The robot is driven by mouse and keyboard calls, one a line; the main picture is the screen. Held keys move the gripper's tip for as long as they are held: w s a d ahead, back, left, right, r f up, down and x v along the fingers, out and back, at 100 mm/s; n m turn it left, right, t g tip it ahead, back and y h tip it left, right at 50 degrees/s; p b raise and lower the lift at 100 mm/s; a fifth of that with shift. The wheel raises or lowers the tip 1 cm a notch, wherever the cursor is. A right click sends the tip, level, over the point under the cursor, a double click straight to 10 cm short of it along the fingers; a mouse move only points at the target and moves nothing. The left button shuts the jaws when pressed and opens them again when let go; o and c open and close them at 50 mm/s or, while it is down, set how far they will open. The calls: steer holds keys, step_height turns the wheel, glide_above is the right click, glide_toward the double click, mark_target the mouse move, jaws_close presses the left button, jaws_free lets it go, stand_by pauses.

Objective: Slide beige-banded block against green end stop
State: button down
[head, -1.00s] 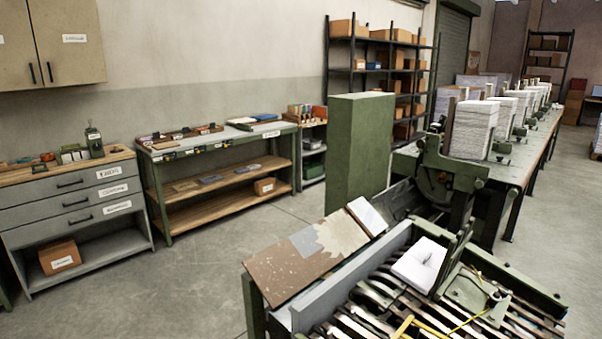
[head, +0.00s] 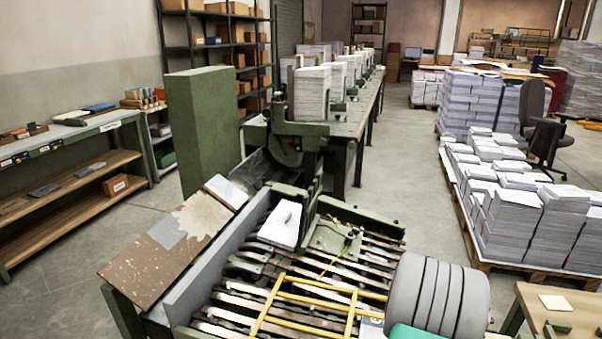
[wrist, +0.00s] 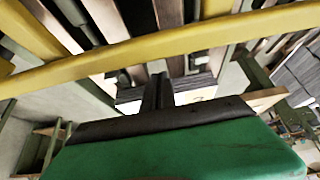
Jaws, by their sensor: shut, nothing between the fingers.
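In the head view, a white block-like stack (head: 281,226) with a small dark mark on top lies at the left of the slatted machine bed. I cannot make out a beige band on it. Green metal brackets (head: 338,238) stand just right of it; which one is the end stop I cannot tell. In the wrist view, my gripper (wrist: 158,92) has its dark fingers shut together in front of the green housing, with nothing between them. A grey layered piece (wrist: 190,84) shows behind the fingers, partly hidden. In the head view, only a green part (head: 412,332) of my gripper shows at the bottom edge.
A yellow frame (head: 302,284) lies over the slats (head: 235,310) and crosses the wrist view as a yellow bar (wrist: 150,50). A grey banded rounded body (head: 430,292) covers the bed's right side. A grey rail (head: 215,262) edges the left. Paper pallets (head: 500,258) stand right.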

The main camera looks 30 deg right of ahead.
steer(key=shift+s+d+b, duration=0.3)
steer(key=shift+s+d, duration=0.05)
stand_by(0.7)
step_height(320, 180, up, 7)
steer(key=p, duration=0.4)
stand_by(0.3)
